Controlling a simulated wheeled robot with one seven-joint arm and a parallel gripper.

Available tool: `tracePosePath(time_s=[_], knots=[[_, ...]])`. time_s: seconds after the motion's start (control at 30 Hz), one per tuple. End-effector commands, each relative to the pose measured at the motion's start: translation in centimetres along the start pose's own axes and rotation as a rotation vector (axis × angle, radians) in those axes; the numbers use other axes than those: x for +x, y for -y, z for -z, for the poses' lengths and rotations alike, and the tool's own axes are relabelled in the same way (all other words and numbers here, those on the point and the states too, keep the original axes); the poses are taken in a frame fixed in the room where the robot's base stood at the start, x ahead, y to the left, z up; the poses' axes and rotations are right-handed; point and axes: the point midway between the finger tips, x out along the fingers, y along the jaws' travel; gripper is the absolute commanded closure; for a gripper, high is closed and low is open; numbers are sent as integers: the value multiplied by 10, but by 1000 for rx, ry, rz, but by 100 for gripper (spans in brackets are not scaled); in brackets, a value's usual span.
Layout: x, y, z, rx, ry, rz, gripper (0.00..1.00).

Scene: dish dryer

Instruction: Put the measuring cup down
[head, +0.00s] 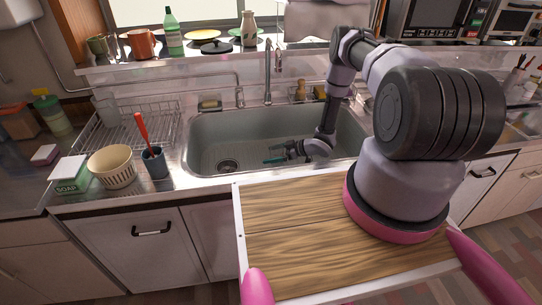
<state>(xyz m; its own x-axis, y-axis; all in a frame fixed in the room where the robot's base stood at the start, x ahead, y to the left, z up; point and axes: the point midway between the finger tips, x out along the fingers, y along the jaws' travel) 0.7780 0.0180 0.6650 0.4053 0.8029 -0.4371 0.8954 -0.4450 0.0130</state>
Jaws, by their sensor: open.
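My gripper (280,153) hangs low in the right half of the steel sink (215,145), with its teal fingertips pointing left. Its fingers are open, and I see nothing between them. I cannot make out a measuring cup for certain in this view. My forearm and wrist hide part of the sink's right side.
Left of the sink stand a dark cup (155,166) with a red-handled utensil, a cream bowl (111,171) and a soap box (71,177). The faucet (267,75) rises behind the sink. A shelf above holds a bottle (172,35) and dishes. The sink's left half looks clear.

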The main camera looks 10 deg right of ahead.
Motion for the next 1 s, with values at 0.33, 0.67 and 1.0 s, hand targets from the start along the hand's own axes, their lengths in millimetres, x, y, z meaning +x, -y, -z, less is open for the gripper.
tracePosePath(time_s=[0.33,0.67,1.0], knots=[[-74,-1,-1,2,1,-4,0],[-112,0,0,1,-1,-1,0],[-118,-15,10,-5,26,-27,0]])
